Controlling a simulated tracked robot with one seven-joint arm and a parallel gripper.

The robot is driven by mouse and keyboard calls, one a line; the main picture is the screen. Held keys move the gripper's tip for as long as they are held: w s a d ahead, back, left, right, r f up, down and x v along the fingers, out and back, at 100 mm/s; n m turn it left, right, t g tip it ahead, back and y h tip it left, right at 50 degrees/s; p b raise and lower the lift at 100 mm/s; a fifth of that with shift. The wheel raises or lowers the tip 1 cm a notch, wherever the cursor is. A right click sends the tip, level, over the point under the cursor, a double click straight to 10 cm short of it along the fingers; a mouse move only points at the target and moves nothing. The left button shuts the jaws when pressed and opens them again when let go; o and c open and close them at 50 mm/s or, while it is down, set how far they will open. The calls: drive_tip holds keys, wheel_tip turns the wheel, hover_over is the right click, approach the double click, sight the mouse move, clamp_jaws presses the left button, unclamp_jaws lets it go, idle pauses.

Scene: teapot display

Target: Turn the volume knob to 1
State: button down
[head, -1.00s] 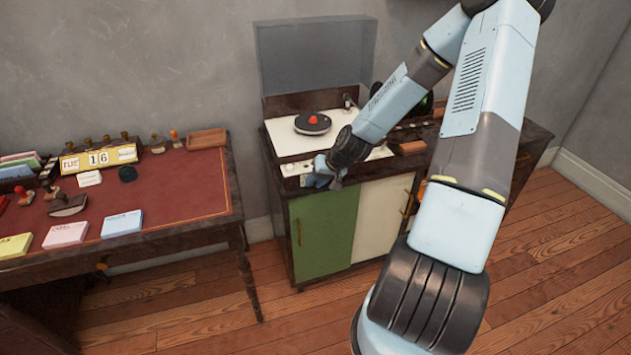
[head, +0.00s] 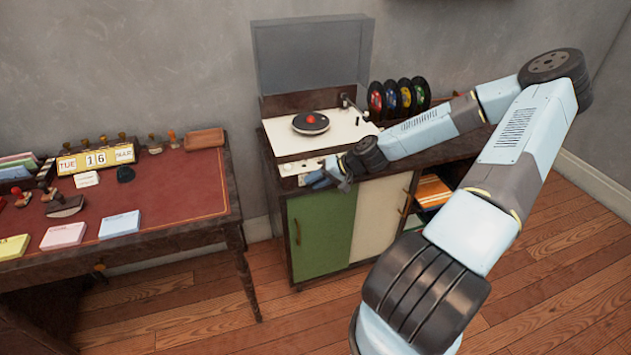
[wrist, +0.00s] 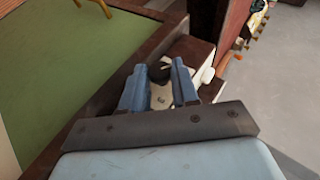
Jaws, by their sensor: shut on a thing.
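The record player (head: 290,136) has a pale front panel (head: 291,168) with small controls. My gripper (head: 318,178) is at the right part of that panel, and hides what it touches there in the head view. In the wrist view, my gripper's two blue fingers (wrist: 160,76) are around a dark round knob (wrist: 159,72), which I take for the volume knob. The gripper is shut on it.
A green and cream cabinet (head: 322,232) carries the record player, with a clear raised lid (head: 310,55) behind. Several coloured records (head: 405,97) stand at the right. A desk (head: 185,190) with a calendar and paper pads is at the left. Open wooden floor lies in front.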

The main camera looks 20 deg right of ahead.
drive_tip(key=shift+d+f, duration=0.15)
drive_tip(key=shift+d, duration=0.05)
idle(0.5)
drive_tip(key=c, duration=0.9)
unclamp_jaws()
drive_tip(key=shift+o, duration=0.2)
drive_tip(key=shift+s, duration=0.1)
drive_tip(key=v, duration=1.3)
drive_tip(key=shift+d+y, duration=0.3)
drive_tip(key=shift+s, duration=0.15)
